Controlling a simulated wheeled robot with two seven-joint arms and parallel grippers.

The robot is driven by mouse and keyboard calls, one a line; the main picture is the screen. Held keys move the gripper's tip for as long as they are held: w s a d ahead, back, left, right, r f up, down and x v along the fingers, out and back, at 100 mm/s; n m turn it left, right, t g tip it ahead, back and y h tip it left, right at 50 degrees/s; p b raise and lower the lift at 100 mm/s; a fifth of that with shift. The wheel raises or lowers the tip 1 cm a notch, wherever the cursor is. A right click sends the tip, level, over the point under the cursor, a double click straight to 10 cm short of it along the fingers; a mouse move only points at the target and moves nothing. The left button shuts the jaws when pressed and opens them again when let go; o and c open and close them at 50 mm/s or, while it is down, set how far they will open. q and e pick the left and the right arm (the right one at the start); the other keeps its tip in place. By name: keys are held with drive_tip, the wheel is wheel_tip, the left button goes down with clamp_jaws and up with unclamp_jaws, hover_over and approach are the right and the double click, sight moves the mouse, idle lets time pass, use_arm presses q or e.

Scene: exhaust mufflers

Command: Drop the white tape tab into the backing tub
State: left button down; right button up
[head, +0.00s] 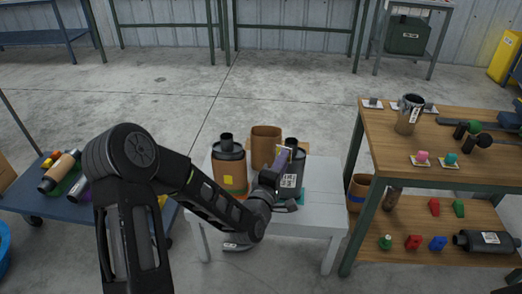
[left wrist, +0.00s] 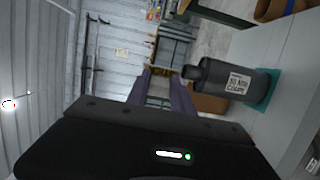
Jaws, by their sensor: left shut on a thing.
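My left gripper (head: 282,157) is over the grey-white table, in front of the right side of an open brown tub (head: 265,142). Its purple fingers (left wrist: 168,88) also show in the left wrist view. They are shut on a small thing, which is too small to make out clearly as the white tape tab. Another brown tub with a blue band (head: 359,193) stands by the lower wooden shelf. No label shows which one is the backing tub. My right gripper is out of view.
A brown-bodied muffler (head: 229,169) stands left of the tub. A dark labelled muffler (head: 291,176) stands on a teal base close to my gripper. The wooden shelf unit (head: 455,180) on the right holds small coloured parts. A blue cart (head: 50,205) is at left.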

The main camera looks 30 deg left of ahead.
use_arm(q)
drive_tip(key=s+d+r+h+p, duration=0.1)
drive_tip(key=d+r+p, duration=0.4)
drive_tip(key=r, duration=0.3)
drive_tip(key=shift+s+d+r+m+p, duration=0.25)
drive_tip(key=shift+r+m+p, duration=0.1)
drive_tip(key=shift+p, duration=0.3)
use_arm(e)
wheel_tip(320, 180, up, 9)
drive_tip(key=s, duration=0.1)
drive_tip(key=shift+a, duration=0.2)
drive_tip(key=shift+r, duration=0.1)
